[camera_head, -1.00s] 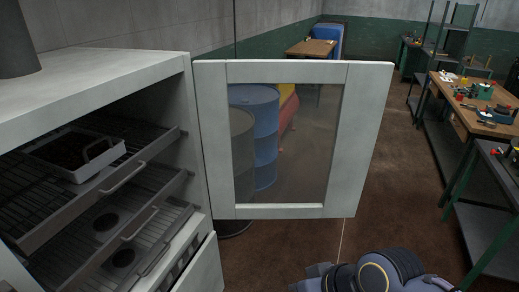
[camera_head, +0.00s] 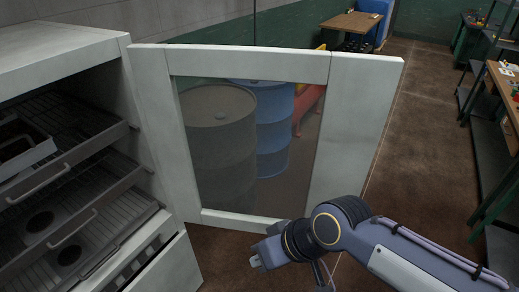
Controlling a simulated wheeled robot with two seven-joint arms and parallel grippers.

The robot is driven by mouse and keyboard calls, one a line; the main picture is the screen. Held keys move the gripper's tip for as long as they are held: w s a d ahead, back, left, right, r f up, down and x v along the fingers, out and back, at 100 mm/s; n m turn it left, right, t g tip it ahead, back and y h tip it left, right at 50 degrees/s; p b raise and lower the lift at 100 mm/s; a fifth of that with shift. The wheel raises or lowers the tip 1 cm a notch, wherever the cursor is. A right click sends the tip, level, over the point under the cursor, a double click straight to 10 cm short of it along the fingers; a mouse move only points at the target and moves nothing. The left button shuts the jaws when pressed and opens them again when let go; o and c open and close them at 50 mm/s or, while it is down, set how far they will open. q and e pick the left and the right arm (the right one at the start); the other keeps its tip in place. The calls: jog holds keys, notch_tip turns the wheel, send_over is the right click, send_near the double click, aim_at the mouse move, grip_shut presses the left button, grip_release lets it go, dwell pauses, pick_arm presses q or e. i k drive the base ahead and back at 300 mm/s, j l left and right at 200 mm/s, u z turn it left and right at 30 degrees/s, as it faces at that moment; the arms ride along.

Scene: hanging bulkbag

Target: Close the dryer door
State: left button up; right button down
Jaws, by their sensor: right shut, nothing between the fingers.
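The dryer door (camera_head: 354,130) is a pale grey frame with a clear window, and it stands wide open to the right of the dryer cabinet (camera_head: 75,55). The cabinet's front is open, with wire racks (camera_head: 105,150) inside. My right gripper (camera_head: 257,256) is shut and empty, just below the door's lower edge in the picture. Whether it touches the door cannot be told. My right arm comes in from the lower right. My left gripper is not in view.
A tray (camera_head: 25,155) sits on the upper rack. Through the door's window, a grey barrel (camera_head: 222,145) and a blue barrel (camera_head: 275,125) show behind it. Workbenches (camera_head: 505,85) stand at the far right. The brown floor (camera_head: 420,130) between is clear.

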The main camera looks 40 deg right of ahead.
aim_at(361, 89)
jog(key=l+z, duration=0.1)
jog(key=l, duration=1.7)
jog(key=l+u, duration=0.35)
jog(key=l, duration=0.2)
jog(key=l+u, duration=0.35)
jog(key=l, duration=0.25)
jog(key=k+l+u, duration=0.2)
jog(key=l+u, duration=0.15)
jog(key=l, duration=0.15)
jog(key=l+u, duration=0.75)
jog(key=l, duration=0.25)
